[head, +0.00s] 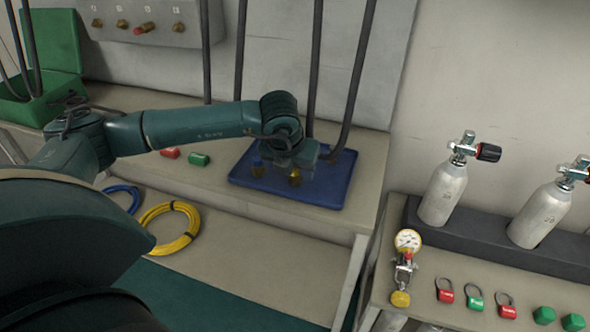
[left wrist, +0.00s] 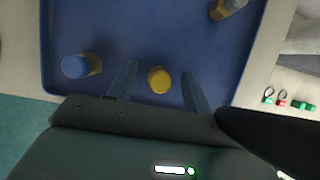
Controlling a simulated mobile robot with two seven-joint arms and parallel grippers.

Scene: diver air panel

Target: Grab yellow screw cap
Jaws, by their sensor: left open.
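The yellow screw cap (head: 295,176) stands on the blue tray (head: 320,196), under my left gripper (head: 290,163). In the left wrist view the yellow cap (left wrist: 159,80) shows from above, between the two fingers of my open left gripper (left wrist: 160,88), with a gap on each side. A blue cap on a brass fitting (left wrist: 78,66) stands on the tray to the left, outside the fingers; it also shows in the head view (head: 257,168). The left gripper's fingertips are hard to make out in the head view. My right gripper is not in view.
Another brass fitting with a greyish top (left wrist: 228,8) stands on the tray. Dark hoses (head: 357,85) hang down close behind the tray. A yellow coil (head: 168,240) lies on the lower shelf. A gauge (head: 407,242) and grey cylinders (head: 442,193) stand at the right.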

